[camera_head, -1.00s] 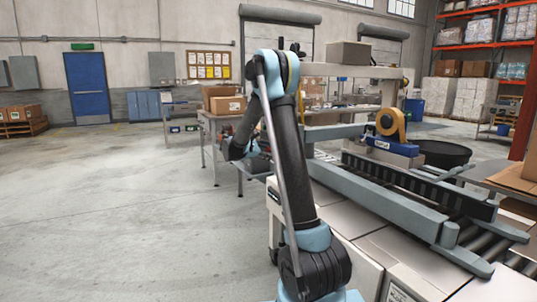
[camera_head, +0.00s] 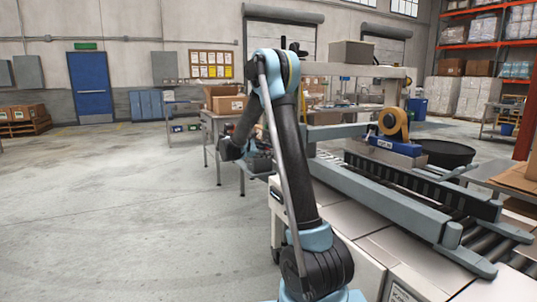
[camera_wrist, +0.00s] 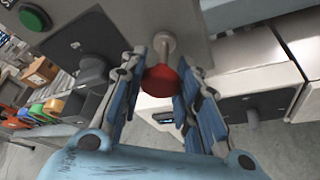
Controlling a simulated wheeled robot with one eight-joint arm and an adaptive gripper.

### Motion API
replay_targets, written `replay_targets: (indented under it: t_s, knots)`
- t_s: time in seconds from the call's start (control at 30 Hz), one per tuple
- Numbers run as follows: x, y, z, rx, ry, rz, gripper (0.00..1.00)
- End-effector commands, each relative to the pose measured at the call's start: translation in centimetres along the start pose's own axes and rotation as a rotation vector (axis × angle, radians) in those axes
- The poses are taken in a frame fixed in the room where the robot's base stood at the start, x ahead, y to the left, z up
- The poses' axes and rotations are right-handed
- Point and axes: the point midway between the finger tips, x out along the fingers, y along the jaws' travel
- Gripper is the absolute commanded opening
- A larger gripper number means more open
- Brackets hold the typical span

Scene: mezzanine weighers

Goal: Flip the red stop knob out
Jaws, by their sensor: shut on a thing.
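The red stop knob (camera_wrist: 163,81) sits on a pale metal stem (camera_wrist: 165,46) that comes out of a grey panel (camera_wrist: 192,20) in the wrist view. My gripper (camera_wrist: 162,82) has its blue-padded fingers on either side of the knob and is shut on it. In the head view, my gripper (camera_head: 259,163) is small and partly hidden by my arm, beside the machine's near left end. The knob cannot be made out there.
A green button (camera_wrist: 37,15) and a dark rotary switch (camera_wrist: 91,70) are left of the knob in the wrist view. In the head view, the conveyor machine (camera_head: 390,190) fills the right, with a tape dispenser (camera_head: 394,124) on it. The floor at left is clear.

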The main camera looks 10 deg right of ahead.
Motion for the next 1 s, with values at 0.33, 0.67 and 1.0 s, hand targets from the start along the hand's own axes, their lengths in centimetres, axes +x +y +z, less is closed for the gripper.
replay_targets:
  t_s: [0.33,0.67,1.0]
  knots:
    - [-0.3,0.0,-0.2,-0.002,0.005,0.003,0.51]
    - [-1.0,0.1,-0.2,-0.002,0.005,0.004,0.51]
    - [-7.0,0.1,-0.3,-0.003,0.007,0.005,0.51]
